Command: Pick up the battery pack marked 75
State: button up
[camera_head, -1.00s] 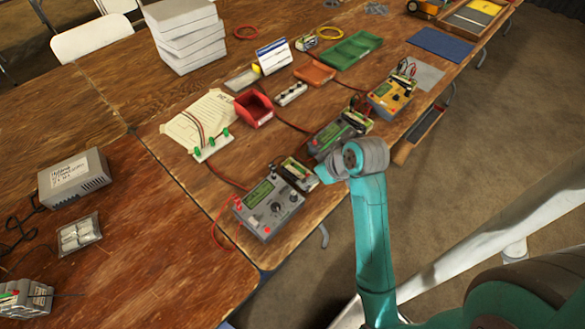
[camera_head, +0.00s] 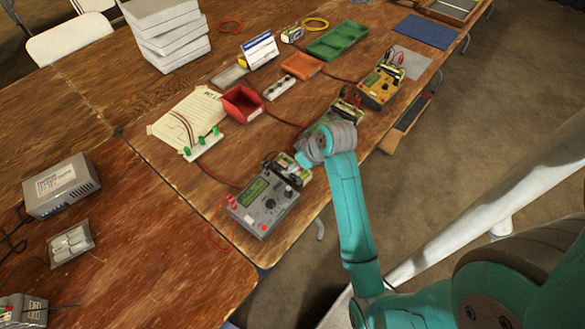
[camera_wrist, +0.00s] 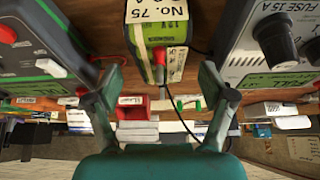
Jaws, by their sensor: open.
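The battery pack marked 75 (camera_wrist: 160,25) is at the top middle of the wrist view, with a white "No. 75" label and a yellow-green body. It stands between two grey chargers. My gripper (camera_wrist: 160,78) is open and empty, one finger to each side below the pack in the picture, apart from it. In the head view, a pack (camera_head: 292,168) beside the front grey charger (camera_head: 264,205) appears to be this one; its label is unreadable there. My gripper (camera_head: 304,159) is right by it and partly hides that area.
The middle charger (camera_head: 325,122) is partly behind my arm, and a yellow charger (camera_head: 381,87) stands farther back. Cables run around the packs. A red bin (camera_head: 241,103), an orange tray (camera_head: 303,66) and a green tray (camera_head: 339,37) lie beyond.

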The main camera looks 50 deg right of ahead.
jog(key=shift+x, duration=1.4)
jog(key=shift+a, duration=0.1)
grip_shut()
